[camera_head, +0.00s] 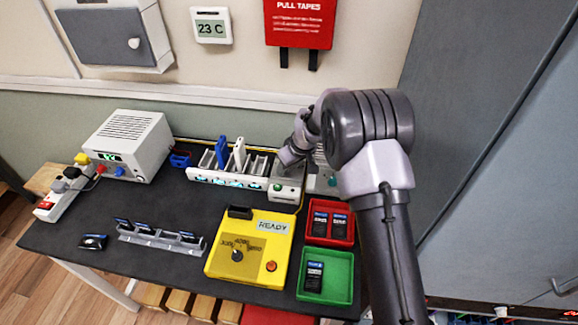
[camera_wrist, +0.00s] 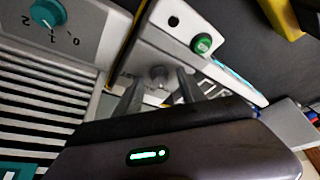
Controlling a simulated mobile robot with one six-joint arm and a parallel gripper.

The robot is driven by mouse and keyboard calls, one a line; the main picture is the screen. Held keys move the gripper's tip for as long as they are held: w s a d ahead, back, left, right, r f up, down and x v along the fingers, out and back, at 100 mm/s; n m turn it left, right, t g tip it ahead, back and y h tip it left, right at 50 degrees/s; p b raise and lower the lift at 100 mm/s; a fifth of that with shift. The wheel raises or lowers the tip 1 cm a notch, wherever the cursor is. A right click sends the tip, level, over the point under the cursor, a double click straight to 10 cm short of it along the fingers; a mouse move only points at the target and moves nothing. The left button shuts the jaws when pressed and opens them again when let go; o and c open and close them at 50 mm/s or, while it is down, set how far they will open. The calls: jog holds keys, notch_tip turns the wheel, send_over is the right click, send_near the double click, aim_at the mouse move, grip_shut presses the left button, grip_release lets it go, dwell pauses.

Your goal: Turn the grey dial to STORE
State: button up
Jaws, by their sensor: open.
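A small grey dial (camera_wrist: 158,75) shows in the wrist view on a light grey box (camera_wrist: 175,42) with a green button (camera_wrist: 203,44). My gripper (camera_wrist: 159,82) is open, with one finger on each side of the dial; whether they touch it I cannot tell. The dial's pointer and lettering are too blurred to read. In the head view, my gripper (camera_head: 286,160) is above the box (camera_head: 284,195) at the back right of the table, and hides the dial.
A teal dial (camera_wrist: 48,13) is on a neighbouring device. In front are a yellow READY tester (camera_head: 250,250), a red tray (camera_head: 318,240) and a green tray (camera_head: 345,290).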

jog(key=p+v, duration=0.4)
jog(key=v, duration=1.3)
jog(key=shift+r, duration=0.2)
jog(key=shift+s+r, duration=0.1)
jog(key=shift+s, duration=0.1)
jog(key=s+d+r+m+t+b, duration=0.1)
jog(key=s+r+m, duration=0.2)
jog(key=s+r, duration=0.4)
jog(key=s+d+r+m+b, duration=0.25)
jog(key=s+r, duration=0.25)
jog(key=s, duration=0.4)
jog(key=s+d+f+m+t, duration=0.1)
jog(key=s+m, duration=0.5)
jog(key=s, duration=1.1)
jog(key=shift+f+h+b, duration=0.3)
jog(key=shift+b, duration=0.05)
jog(key=shift+s+d, duration=0.1)
jog(key=shift+s, duration=0.05)
